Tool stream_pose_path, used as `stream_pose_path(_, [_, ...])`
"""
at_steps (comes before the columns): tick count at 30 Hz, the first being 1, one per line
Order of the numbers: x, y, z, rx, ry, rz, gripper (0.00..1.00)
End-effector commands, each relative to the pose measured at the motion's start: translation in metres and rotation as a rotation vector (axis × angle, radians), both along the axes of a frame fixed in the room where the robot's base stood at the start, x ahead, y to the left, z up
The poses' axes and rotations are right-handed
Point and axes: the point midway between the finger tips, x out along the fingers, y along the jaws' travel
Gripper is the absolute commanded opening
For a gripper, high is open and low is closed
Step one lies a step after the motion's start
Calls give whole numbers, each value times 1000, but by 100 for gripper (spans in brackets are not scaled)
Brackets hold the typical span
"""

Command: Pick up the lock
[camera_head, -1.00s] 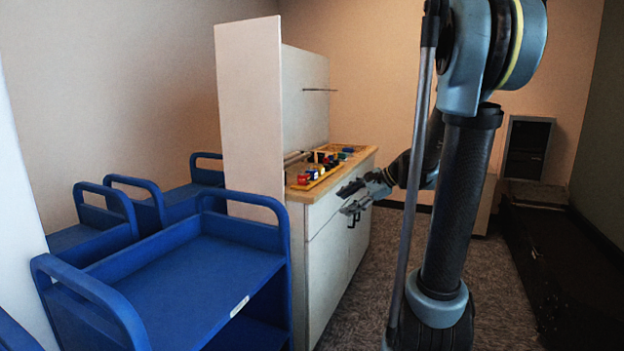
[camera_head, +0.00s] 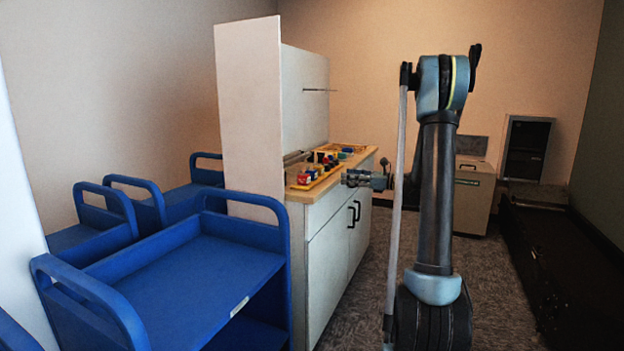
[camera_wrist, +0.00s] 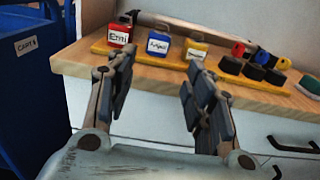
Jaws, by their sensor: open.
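Three labelled padlock-like blocks stand in a row on a yellow board (camera_wrist: 103,47) on the counter: a red one (camera_wrist: 120,33), a blue one (camera_wrist: 158,43) and a yellow one (camera_wrist: 196,50). Which of them is the lock meant, I cannot tell. In the head view, the red one (camera_head: 303,179) shows small near the counter's front end. My gripper (camera_wrist: 158,68) is open and empty, its two fingers apart. In the wrist view, its fingertips appear just below the blocks, near the counter edge. In the head view, my gripper (camera_head: 355,178) is beside the counter's right edge.
Several black pieces (camera_wrist: 254,71) with coloured tops sit farther right on the board. A long rod (camera_wrist: 195,27) lies behind the blocks. The wooden counter (camera_wrist: 75,57) tops a white cabinet (camera_head: 325,245) with black handles. Blue carts (camera_head: 200,280) stand left; carpet is clear right of the cabinet.

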Motion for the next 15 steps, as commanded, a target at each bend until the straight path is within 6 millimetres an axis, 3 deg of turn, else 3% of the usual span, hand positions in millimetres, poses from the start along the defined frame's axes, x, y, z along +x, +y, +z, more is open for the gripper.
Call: stream_pose_path(15, [28,80,1,3,2,4,48])
